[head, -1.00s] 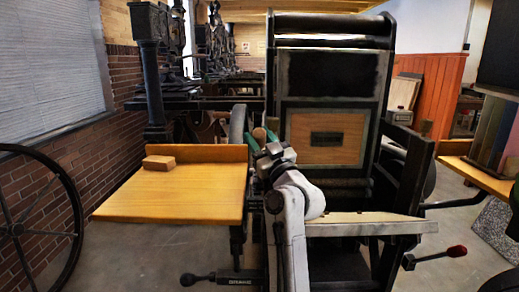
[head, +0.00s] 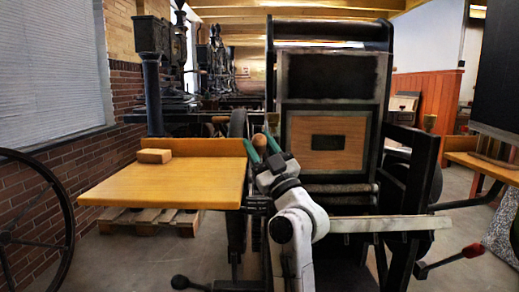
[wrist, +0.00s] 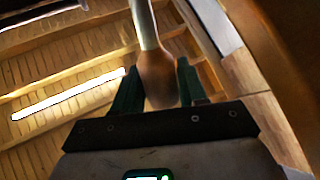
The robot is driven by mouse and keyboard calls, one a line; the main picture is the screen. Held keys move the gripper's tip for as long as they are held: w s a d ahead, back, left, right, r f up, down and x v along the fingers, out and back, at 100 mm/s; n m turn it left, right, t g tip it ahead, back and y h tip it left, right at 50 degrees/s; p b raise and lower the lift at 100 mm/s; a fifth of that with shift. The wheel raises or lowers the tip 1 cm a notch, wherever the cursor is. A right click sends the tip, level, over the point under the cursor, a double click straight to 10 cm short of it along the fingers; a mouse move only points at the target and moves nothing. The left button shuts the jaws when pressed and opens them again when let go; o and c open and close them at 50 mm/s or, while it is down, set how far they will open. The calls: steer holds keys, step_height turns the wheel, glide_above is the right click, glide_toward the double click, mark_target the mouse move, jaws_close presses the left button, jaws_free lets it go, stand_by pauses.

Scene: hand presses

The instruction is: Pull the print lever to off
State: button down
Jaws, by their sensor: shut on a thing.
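A lever with a brown wooden grip (head: 259,140) stands at the left side of the dark hand press (head: 372,85). In the wrist view the wooden grip (wrist: 158,78) sits between two green fingers, with a pale metal rod (wrist: 144,22) running up from it. My gripper (head: 262,146) is shut on this grip; it also shows in the wrist view (wrist: 155,88). The frames do not show a label on this lever. My gripper and arm hide the lever's lower part.
A yellow wooden feed board (head: 165,188) with a small wooden block (head: 154,156) is left of my arm. A black-knobbed lever (head: 180,282) is low in front, and a red-knobbed lever (head: 472,250) is low right. A large spoked wheel (head: 66,215) stands far left.

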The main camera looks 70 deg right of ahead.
steer(key=shift+a+f, duration=0.1)
steer(key=shift+f, duration=0.05)
steer(key=c, duration=0.7)
jaws_free()
steer(key=shift+c, duration=0.2)
steer(key=b+v, duration=0.1)
steer(key=v, duration=1)
steer(key=shift+w, duration=0.1)
